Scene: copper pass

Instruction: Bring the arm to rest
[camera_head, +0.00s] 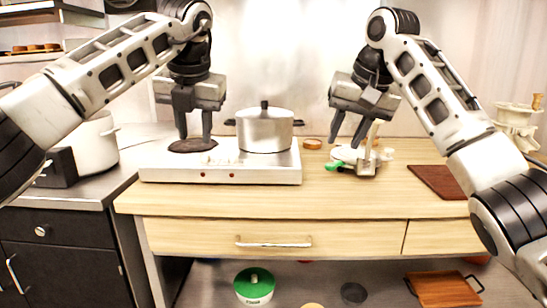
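My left gripper (195,138) points down above the dark left burner (192,146) of the white two-burner cooker. Its two fingers stand apart with nothing between them. My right gripper (344,144) hangs tilted above the wooden counter, right of the lidded metal pot. Its fingers are also apart, and the gap between them looks empty. Whether its fingertips touch the small items below cannot be told. Both arms are raised and bent over the counter.
The metal pot (264,132) stands on the cooker (221,175) between my grippers. Behind and below my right gripper are a green-handled item (336,166) and a small grey holder (367,167). A brown board (437,181) lies at right. The counter's front strip (330,200) is clear.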

